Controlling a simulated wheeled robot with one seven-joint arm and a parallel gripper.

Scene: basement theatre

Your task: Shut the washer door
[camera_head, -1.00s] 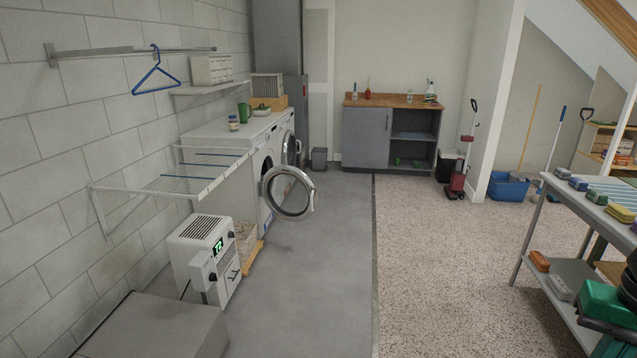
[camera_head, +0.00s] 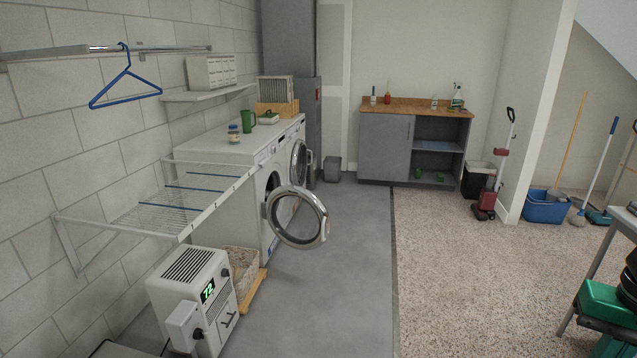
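Two white front-loading machines stand side by side along the left wall. The nearer one (camera_head: 242,218) has its round glass washer door (camera_head: 297,217) swung wide open, sticking out over the grey floor. Its dark drum opening shows partly behind the door. The farther machine (camera_head: 290,135) also has a round door (camera_head: 299,165); I cannot tell for sure whether it is fully shut. My gripper is not in view.
A wall drying rack (camera_head: 160,212) juts out in front of the nearer machine. A dehumidifier (camera_head: 195,300) and a basket (camera_head: 243,272) stand on the floor before it. The grey floor strip (camera_head: 330,290) is clear. A shelf table (camera_head: 625,222) stands at right.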

